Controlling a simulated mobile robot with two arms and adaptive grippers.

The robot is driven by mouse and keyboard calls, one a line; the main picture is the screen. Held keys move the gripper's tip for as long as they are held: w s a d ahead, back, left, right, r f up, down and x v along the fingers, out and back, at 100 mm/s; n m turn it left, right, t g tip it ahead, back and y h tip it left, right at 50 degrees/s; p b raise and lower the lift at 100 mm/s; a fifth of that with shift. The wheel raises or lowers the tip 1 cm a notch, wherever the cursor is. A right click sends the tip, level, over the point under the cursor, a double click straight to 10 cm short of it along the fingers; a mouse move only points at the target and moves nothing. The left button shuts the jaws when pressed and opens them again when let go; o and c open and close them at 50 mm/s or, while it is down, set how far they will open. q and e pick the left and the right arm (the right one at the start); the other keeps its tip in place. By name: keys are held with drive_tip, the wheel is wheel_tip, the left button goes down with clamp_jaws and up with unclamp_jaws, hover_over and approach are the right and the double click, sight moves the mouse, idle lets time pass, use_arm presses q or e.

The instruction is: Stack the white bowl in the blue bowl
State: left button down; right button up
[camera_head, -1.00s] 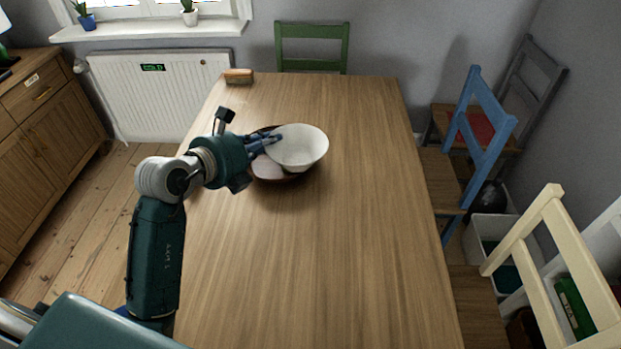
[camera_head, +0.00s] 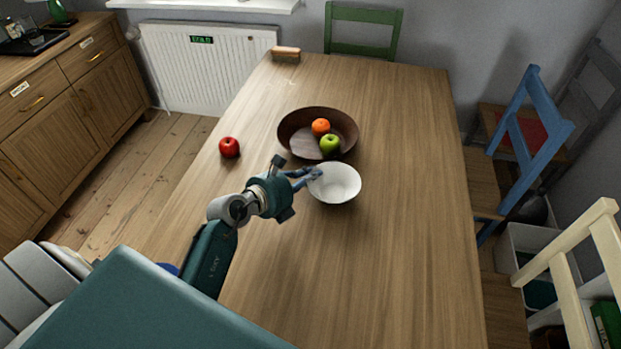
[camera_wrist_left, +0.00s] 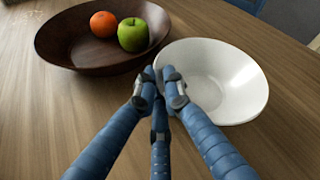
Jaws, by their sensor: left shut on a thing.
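The white bowl (camera_head: 340,186) is in front of the brown bowl in the head view, near the middle of the table. My left gripper (camera_head: 313,176) is shut on its left rim. In the left wrist view the fingers (camera_wrist_left: 161,88) meet at the near left rim of the white bowl (camera_wrist_left: 222,80), which is upright and empty. I cannot tell whether it touches the table. No blue bowl is in view. My right gripper is not in view.
A dark brown bowl (camera_head: 290,128) holds an orange (camera_head: 320,127) and a green apple (camera_head: 330,145). A red apple (camera_head: 229,147) lies near the table's left edge. A brush-like block (camera_head: 286,54) is at the far edge. The right and near table (camera_head: 410,230) is clear.

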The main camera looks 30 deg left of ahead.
use_arm(q)
drive_tip(key=shift+f, duration=0.4)
drive_tip(key=c, duration=1.9)
unclamp_jaws()
drive_tip(key=shift+f, duration=0.15)
drive_tip(key=shift+o, duration=0.2)
